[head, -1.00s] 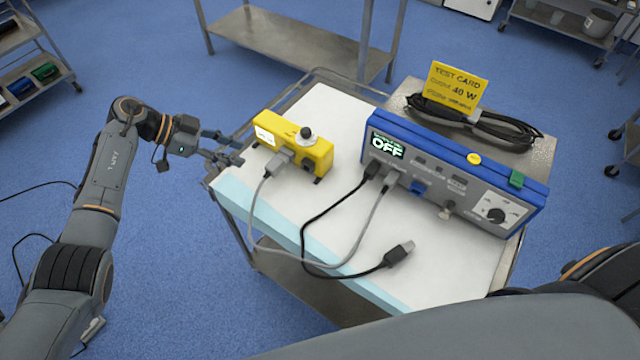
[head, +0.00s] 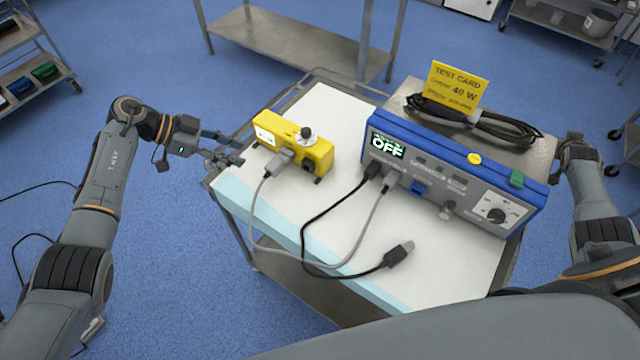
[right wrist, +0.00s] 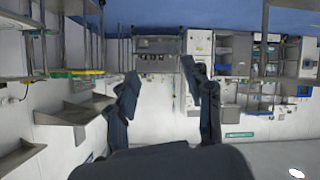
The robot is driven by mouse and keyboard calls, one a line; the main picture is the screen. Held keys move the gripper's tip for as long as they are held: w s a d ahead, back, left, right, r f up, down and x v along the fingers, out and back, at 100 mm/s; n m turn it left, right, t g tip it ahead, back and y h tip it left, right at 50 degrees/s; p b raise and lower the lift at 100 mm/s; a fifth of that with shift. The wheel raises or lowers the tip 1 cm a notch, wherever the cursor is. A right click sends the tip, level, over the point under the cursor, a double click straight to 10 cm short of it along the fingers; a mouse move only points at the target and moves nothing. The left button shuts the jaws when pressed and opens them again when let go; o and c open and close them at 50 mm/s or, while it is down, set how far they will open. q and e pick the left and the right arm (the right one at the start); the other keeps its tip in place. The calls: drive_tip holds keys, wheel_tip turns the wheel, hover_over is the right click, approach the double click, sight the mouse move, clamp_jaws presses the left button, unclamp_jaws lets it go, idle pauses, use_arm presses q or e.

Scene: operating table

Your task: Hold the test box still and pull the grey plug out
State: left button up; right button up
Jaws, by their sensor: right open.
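The yellow test box (head: 318,153) stands at the left end of the white-topped cart (head: 440,262), with a black knob on top. The grey plug (head: 280,160) sits in a socket on its front face, and its grey cable runs to the blue unit. My left gripper (head: 238,150) is open and empty just left of the box, apart from it, with its fingers pointing toward it. My right arm (head: 590,190) shows at the right edge of the head view, its gripper hidden there. In the right wrist view my right gripper (right wrist: 160,85) is open and empty, facing the room.
The blue unit (head: 460,180) reading OFF stands at the cart's right. A black cable with a loose plug (head: 398,253) lies in front. Behind are a coiled black cable (head: 490,128) and a yellow test card (head: 455,85).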

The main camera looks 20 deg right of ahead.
drive_tip(key=w+r+m+t+h, duration=0.15)
drive_tip(key=w+r, duration=0.45)
drive_tip(key=r, duration=1)
drive_tip(key=w+r+m+g+h, duration=0.1)
drive_tip(key=w+r+m+h, duration=0.35)
drive_tip(key=r, duration=1.25)
drive_tip(key=w+a+r+n+g+h, duration=0.1)
drive_tip(key=w+a+r+n+h, duration=0.2)
drive_tip(key=a+n, duration=0.65)
drive_tip(key=w+a+r+n+g+h, duration=0.1)
drive_tip(key=w+a+r+n, duration=0.35)
drive_tip(key=a, duration=0.85)
drive_tip(key=a+f+n+t+y, duration=0.2)
drive_tip(key=a+f+n+t, duration=0.15)
drive_tip(key=a+n, duration=0.45)
drive_tip(key=w+a+f+n+t+y, duration=0.1)
drive_tip(key=a+f+n+t+y, duration=0.15)
drive_tip(key=a+n+t, duration=0.55)
drive_tip(key=a+f+n+t+y, duration=0.1)
drive_tip(key=a+f+n, duration=0.4)
drive_tip(key=a, duration=0.7)
drive_tip(key=n+y, duration=1.2)
drive_tip(key=n, duration=0.1)
approach(307, 137)
drive_tip(key=shift+g, duration=0.3)
drive_tip(key=w, duration=0.6)
drive_tip(key=w+d, duration=0.1)
drive_tip(key=w, duration=0.2)
drive_tip(key=shift+w+r, duration=0.25)
drive_tip(key=shift+w, duration=0.05)
